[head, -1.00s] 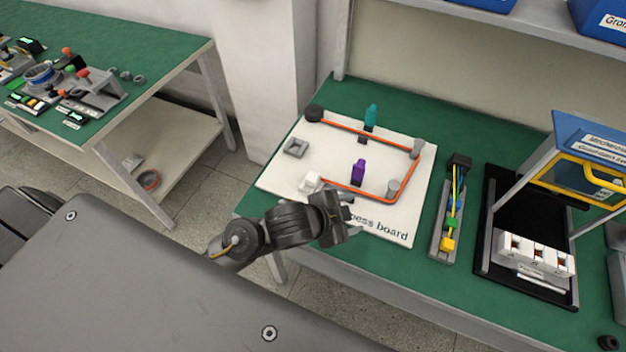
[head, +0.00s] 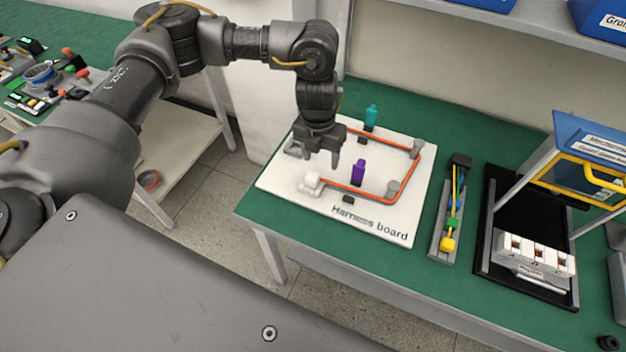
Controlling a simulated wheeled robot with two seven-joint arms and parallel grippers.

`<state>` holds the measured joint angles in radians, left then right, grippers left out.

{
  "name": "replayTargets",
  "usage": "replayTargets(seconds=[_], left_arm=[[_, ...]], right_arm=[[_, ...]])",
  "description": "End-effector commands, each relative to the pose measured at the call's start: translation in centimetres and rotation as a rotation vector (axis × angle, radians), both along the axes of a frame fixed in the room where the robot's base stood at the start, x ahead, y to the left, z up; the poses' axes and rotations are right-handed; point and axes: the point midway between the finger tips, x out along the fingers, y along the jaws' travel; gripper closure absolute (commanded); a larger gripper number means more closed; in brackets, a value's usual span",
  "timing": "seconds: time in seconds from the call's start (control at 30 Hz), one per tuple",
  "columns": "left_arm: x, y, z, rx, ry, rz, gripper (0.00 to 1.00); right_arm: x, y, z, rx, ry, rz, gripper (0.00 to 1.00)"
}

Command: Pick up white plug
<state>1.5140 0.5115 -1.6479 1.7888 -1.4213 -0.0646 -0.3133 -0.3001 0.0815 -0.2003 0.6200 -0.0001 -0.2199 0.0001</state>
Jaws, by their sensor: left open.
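The white plug (head: 312,184) lies at the left end of the orange cable (head: 372,192) on the white harness board (head: 402,214). My left gripper (head: 321,157) points down above the board, beyond the plug and a little to its right in the picture. Its jaws are open and nothing shows between them. The plug is fully in sight and apart from the gripper. The gripper and forearm hide the cable's far left end and part of a grey square holder (head: 293,149). My right gripper is not in view.
A purple peg (head: 358,171) stands close right of the gripper, a teal peg (head: 371,116) behind it. A grey post (head: 393,188) holds the cable's corner. Right of the board are a tray with coloured connectors (head: 447,243) and a blue-topped stand (head: 590,137).

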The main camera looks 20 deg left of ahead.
Motion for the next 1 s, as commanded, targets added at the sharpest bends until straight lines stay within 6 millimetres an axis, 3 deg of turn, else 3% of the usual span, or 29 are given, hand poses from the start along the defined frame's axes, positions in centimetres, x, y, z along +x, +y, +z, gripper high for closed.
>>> replayTargets(seconds=[0.1, 0.27, 0.6, 0.87, 1.0], left_arm=[[0.5, 2.0, 1.1, 0.05, 0.009, 0.012, 0.44], [0.5, 2.4, 1.1, 0.061, 0.014, 0.015, 0.44], [0.4, 2.3, -3.5, 0.057, 0.015, 0.016, 0.44], [0.5, 2.3, -4.4, 0.058, 0.012, 0.015, 0.44], [0.2, 2.3, -5.7, 0.059, 0.015, 0.016, 0.44]], right_arm=[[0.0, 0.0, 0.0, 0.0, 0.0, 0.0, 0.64], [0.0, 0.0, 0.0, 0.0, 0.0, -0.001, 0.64], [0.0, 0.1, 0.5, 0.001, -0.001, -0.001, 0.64], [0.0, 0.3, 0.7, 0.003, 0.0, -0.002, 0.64], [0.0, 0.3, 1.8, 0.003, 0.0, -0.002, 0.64]])
